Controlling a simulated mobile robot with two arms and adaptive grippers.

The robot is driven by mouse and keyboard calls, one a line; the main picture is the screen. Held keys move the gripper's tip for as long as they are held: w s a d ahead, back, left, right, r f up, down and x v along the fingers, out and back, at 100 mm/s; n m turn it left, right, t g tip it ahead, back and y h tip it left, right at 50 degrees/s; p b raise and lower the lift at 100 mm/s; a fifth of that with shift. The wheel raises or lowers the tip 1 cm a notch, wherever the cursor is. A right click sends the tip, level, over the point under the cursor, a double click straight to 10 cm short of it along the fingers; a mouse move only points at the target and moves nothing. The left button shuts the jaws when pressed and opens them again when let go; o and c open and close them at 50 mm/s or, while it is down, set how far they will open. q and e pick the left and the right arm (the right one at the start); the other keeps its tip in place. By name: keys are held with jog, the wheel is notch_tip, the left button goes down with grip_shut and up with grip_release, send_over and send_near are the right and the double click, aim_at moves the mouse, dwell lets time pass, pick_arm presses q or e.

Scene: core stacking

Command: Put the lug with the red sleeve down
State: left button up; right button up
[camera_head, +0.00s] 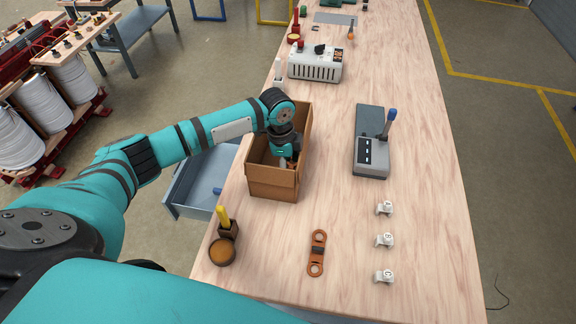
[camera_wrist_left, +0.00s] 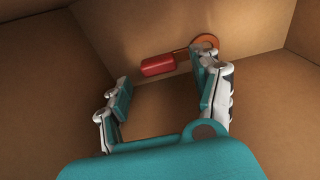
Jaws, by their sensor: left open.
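The lug with the red sleeve (camera_wrist_left: 160,65) lies inside the cardboard box, and its copper ring end (camera_wrist_left: 205,44) is near a wall of the box. My left gripper (camera_wrist_left: 160,90) is open and reaches down into the box, with the lug just beyond its fingertips; nothing shows between the fingers. In the head view my left gripper (camera_head: 287,160) is inside the brown cardboard box (camera_head: 272,184), and the lug is hidden there. My right gripper is not in view.
A copper link with two holes (camera_head: 317,253) lies on the table, with several white numbered or lettered clips (camera_head: 384,240) to its right. A grey device with a blue-handled lever (camera_head: 371,156) stands right of the box.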

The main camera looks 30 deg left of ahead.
pick_arm(q)
jog(key=shift+r, duration=0.4)
notch_tip(320, 180, up, 12)
jog(key=a+b, duration=0.1)
jog(key=shift+s+a+r+b, duration=0.15)
jog(key=shift+s+a+b, duration=0.05)
jog(key=shift+b, duration=0.2)
